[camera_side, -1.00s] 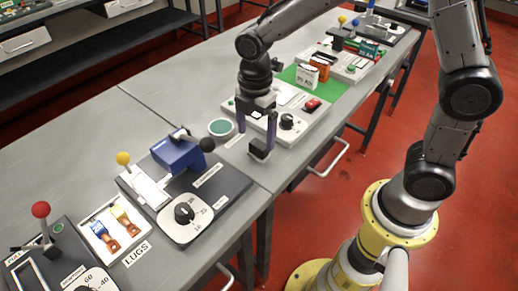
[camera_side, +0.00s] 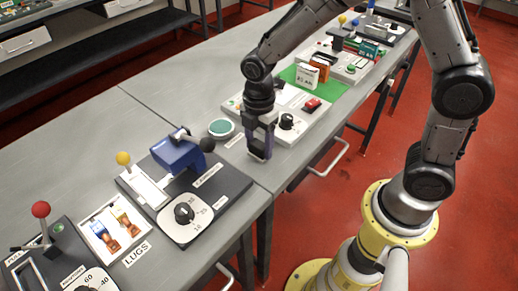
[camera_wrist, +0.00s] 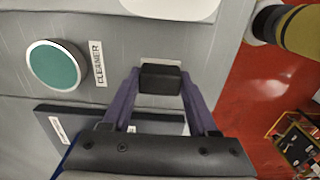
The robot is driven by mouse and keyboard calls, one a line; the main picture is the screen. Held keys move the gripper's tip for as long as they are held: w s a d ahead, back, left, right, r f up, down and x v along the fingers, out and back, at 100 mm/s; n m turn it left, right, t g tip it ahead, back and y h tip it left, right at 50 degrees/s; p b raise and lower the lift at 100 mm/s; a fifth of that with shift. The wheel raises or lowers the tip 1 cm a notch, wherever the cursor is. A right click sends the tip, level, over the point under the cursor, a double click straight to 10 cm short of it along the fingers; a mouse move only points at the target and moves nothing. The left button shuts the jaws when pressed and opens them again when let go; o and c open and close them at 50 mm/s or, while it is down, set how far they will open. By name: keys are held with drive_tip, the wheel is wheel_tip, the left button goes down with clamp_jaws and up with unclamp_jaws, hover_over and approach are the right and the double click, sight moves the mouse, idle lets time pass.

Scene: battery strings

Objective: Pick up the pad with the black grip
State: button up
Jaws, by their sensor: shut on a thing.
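The black grip (camera_wrist: 160,78) of the pad sits between the two purple fingers of my gripper (camera_wrist: 158,88) in the wrist view. A thin pale strip shows beside the grip; the rest of the pad is hidden below it. In the side view my gripper (camera_side: 261,143) is low at the bench's front edge and covers most of the pad. The fingers are shut on the black grip. I cannot tell whether the pad touches the bench. A round green dish (camera_side: 221,128) stands just left of my gripper; the wrist view shows it (camera_wrist: 55,66) beside a CLEANER label (camera_wrist: 97,63).
A blue press with a dark base (camera_side: 215,187) stands front left of my gripper. A white panel with a black knob (camera_side: 287,121) and red switch (camera_side: 312,103) stands behind right. A LUGS tray (camera_side: 115,228) is farther left.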

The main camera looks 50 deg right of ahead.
sight(259, 144)
drive_tip(key=c, duration=0.4)
drive_tip(key=shift+r, duration=0.1)
drive_tip(key=shift+r, duration=0.5)
wheel_tip(259, 144, up, 2)
drive_tip(key=shift+r, duration=0.2)
drive_tip(key=s+d+r, duration=0.1)
drive_tip(key=s+r, duration=0.2)
drive_tip(key=s, duration=0.1)
drive_tip(key=s+d+r, duration=0.1)
drive_tip(key=s+r, duration=0.2)
drive_tip(key=s, duration=0.2)
drive_tip(key=s+d+r, duration=0.1)
drive_tip(key=s+r, duration=0.2)
drive_tip(key=s, duration=0.1)
drive_tip(key=shift+s+r, duration=0.25)
drive_tip(key=shift+s, duration=0.1)
